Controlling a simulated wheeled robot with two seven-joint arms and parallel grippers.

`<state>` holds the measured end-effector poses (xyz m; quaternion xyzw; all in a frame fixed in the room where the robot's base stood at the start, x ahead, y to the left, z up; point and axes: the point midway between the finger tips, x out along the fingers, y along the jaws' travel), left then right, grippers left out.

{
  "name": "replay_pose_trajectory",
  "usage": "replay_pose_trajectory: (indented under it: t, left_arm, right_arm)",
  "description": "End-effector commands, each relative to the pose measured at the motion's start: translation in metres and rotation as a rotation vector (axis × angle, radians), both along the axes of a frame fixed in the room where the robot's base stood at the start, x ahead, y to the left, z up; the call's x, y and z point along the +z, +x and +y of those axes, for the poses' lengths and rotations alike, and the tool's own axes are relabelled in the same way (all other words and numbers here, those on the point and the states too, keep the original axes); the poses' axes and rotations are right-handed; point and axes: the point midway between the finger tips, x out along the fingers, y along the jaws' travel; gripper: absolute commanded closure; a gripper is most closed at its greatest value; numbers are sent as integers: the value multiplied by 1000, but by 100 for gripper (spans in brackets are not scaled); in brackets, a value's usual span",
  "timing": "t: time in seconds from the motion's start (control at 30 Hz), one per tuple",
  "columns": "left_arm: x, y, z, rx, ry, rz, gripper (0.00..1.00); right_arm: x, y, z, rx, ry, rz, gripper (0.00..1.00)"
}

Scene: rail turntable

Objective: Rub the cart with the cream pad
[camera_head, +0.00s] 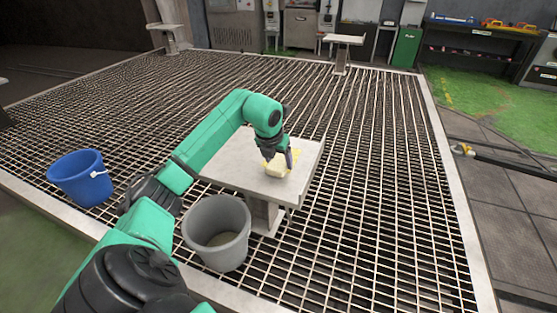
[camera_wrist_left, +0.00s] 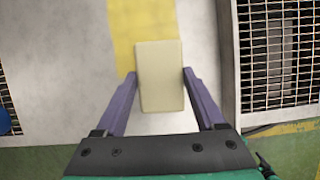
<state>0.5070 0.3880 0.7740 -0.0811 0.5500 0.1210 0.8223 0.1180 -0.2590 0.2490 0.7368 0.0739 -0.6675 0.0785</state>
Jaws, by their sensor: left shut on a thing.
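The cream pad (camera_head: 278,171) is a small block over the pale top of a small stand (camera_head: 230,168). My left gripper (camera_head: 283,158) is shut on it from above. In the left wrist view the cream pad (camera_wrist_left: 160,78) sits between the two purple fingers of my left gripper (camera_wrist_left: 160,90). A yellow stripe (camera_wrist_left: 140,22) runs on the pale surface beyond it. Whether the pad touches the top is hard to tell. I cannot make out a cart in either view. My right gripper does not show.
A grey bucket (camera_head: 217,232) stands at the near side of the stand, and a blue bucket (camera_head: 82,178) is at the left. Open metal grating (camera_head: 380,200) surrounds them. Other pale stands (camera_head: 344,39) are farther back. A dark workbench (camera_head: 480,32) is at the back right.

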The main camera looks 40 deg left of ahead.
Motion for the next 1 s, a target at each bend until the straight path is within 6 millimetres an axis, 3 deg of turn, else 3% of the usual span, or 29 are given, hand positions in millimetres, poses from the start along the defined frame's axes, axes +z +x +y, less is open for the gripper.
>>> replay_pose_trajectory:
  t: [1.0]
  left_arm:
    - [-16,0,0,0,0,0,73]
  right_arm:
    - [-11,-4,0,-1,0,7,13]
